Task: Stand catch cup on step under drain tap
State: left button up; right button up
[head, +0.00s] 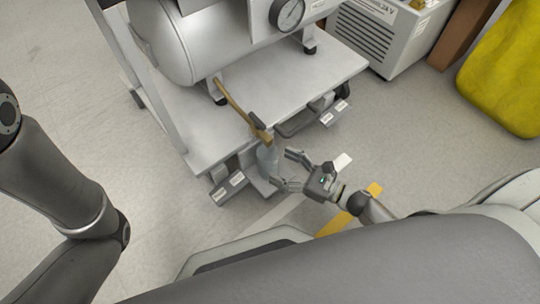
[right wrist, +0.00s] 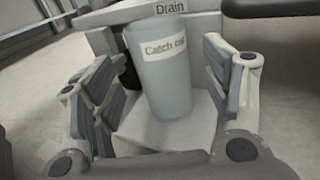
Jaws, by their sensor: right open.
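The catch cup (right wrist: 167,80) is a translucent grey-blue cup with a white "Catch cup" label. In the right wrist view it stands upright on a pale step (right wrist: 165,133), under a label reading "Drain" (right wrist: 172,7). In the head view the cup (head: 268,160) is at the front edge of the compressor's stand, below the end of a brass-coloured drain pipe (head: 240,108) with a dark tap (head: 261,124). My right gripper (head: 285,169) is open, its fingers on either side of the cup; in the wrist view (right wrist: 165,95) gaps show between fingers and cup. My left gripper is out of view.
The grey stand (head: 300,90) carries a silver tank (head: 190,40) with a gauge (head: 287,14). Pedals (head: 228,187) with labels sit low at its front. A vented grey unit (head: 380,35) and a yellow bag (head: 505,70) stand at the right. The floor at left is clear.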

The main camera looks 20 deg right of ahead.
jog(key=p+v, duration=0.1)
jog(key=v, duration=0.5)
jog(key=shift+s, duration=0.15)
jog(key=shift+d, duration=0.15)
